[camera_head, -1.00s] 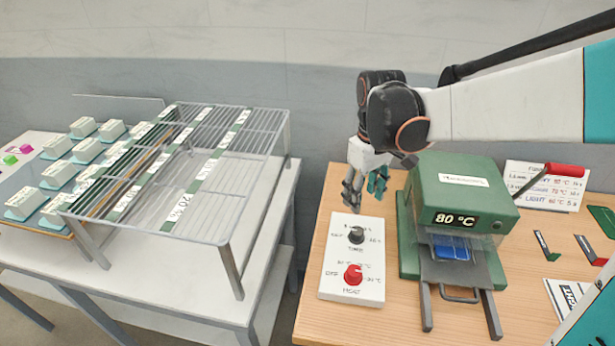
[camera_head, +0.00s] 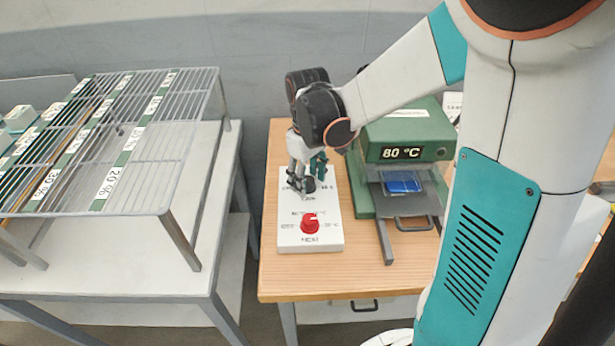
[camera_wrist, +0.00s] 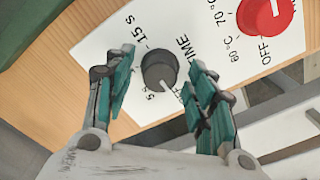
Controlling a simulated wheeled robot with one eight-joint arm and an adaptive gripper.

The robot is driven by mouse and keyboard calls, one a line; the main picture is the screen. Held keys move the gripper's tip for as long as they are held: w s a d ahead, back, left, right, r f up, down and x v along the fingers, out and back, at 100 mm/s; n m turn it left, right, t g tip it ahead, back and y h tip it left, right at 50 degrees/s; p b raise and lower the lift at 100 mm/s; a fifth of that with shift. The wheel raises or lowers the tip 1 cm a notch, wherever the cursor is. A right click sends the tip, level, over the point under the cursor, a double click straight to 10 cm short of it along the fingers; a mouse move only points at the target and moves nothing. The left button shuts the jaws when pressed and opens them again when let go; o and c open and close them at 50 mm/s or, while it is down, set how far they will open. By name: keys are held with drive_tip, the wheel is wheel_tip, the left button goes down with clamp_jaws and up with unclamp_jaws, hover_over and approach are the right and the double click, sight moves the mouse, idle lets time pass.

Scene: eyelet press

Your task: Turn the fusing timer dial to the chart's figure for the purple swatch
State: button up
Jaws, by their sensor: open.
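The timer dial (camera_wrist: 160,70) is a dark grey knob on a white control box (camera_head: 290,238). In the wrist view its white pointer line points to the lower right, toward lettering that looks like OFF; "5 s" and "15 s" marks are beside the knob. My gripper (camera_wrist: 163,68) is open, with one teal finger on each side of the dial; contact is not clear. In the head view my gripper (camera_head: 308,178) is at the dial (camera_head: 308,185) and partly covers it. The chart is mostly hidden behind my arm. I cannot make out a purple swatch.
A red knob (camera_head: 310,224) sits nearer the front of the box. The green press (camera_head: 405,130), reading 80 °C, stands close on the right with a blue piece (camera_head: 403,185) in it. A wire rack (camera_head: 130,212) stands on the left table.

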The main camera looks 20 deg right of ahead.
drive_tip(key=c, duration=1.1)
